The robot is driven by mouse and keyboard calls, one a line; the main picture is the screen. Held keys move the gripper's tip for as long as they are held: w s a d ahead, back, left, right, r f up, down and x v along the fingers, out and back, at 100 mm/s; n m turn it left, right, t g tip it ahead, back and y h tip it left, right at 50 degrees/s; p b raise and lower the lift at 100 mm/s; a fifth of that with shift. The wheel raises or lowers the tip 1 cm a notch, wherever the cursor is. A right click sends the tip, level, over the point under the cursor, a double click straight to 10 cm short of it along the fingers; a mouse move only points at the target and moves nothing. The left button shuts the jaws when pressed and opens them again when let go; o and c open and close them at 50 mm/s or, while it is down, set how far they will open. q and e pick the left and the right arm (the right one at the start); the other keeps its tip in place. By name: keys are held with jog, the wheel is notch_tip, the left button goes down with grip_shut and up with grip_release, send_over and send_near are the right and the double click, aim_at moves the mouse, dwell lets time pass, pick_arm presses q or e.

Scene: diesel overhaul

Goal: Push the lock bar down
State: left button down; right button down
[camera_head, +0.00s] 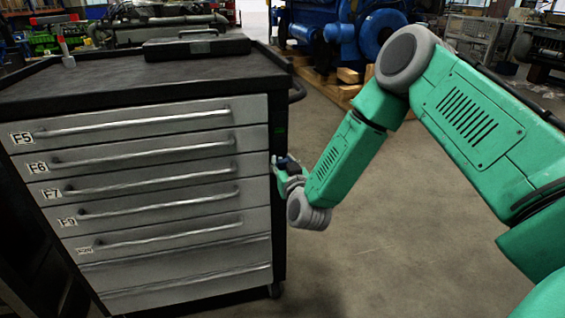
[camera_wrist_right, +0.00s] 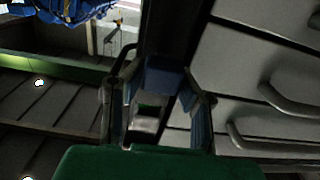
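The tool cabinet (camera_head: 160,180) has grey drawers and a dark right front post. I take this post (camera_head: 280,130), with a small green mark, as the lock bar's place; the bar itself is hard to make out. My right gripper (camera_head: 284,165) is at this post, about level with the upper drawers. In the right wrist view its two bluish fingers (camera_wrist_right: 162,108) stand apart on either side of a dark blue block (camera_wrist_right: 163,76) and a small grey piece (camera_wrist_right: 146,122). I cannot tell whether they touch the fingers. My left gripper is out of view.
A dark flat case (camera_head: 197,47) lies on the cabinet top. A side handle (camera_head: 297,90) sticks out at the cabinet's right. The floor (camera_head: 390,240) right of the cabinet is clear. Blue machinery (camera_head: 330,35) on wooden blocks stands behind.

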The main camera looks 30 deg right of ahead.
jog(key=shift+f+b, duration=0.55)
jog(key=shift+f, duration=0.85)
jog(key=shift+s, duration=0.1)
jog(key=c, duration=1.2)
grip_release()
jog(key=v, duration=1.1)
jog(key=shift+s, duration=0.35)
jog(key=shift+a, duration=0.15)
